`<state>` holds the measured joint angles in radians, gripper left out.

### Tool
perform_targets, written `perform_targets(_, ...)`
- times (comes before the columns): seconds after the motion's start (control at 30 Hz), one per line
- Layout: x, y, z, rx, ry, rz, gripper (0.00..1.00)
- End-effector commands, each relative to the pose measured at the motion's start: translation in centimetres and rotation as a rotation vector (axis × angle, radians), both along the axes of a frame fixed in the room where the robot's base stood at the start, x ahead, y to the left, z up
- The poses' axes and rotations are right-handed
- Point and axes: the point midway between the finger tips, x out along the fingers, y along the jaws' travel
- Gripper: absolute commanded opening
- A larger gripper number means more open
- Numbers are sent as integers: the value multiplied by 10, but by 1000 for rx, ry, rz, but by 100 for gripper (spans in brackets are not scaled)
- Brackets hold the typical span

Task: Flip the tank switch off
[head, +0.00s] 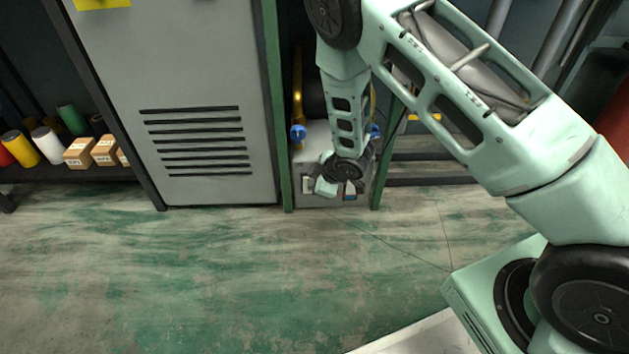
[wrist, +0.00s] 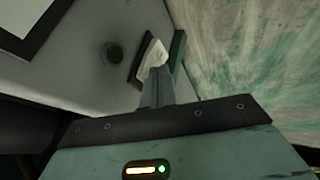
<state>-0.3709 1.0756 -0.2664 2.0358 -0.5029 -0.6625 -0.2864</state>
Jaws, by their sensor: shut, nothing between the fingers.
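The tank unit is a pale grey box (head: 316,143) standing low between green posts. In the wrist view its face (wrist: 85,45) carries what looks like the switch, a white piece (wrist: 154,54) beside a dark edge. My gripper (head: 325,188) is low in front of the box and hides part of its face. In the wrist view my gripper (wrist: 157,80) is shut and empty, its fingertips at the lower end of the white piece. I cannot tell whether they touch it, or which way the switch is set.
Blue valve handles (head: 298,132) and a yellow pipe (head: 298,85) are above the box. A dark round knob or hole (wrist: 115,53) is left of the white piece. A grey vented cabinet (head: 190,100) stands left. The green-stained floor (head: 250,270) in front is clear.

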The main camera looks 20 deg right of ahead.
Motion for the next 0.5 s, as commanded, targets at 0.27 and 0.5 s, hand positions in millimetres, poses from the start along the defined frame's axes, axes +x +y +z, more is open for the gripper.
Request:
perform_targets(0.27,0,0,8,0,-1,0,0)
perform_targets(0.5,0,0,17,0,-1,0,0)
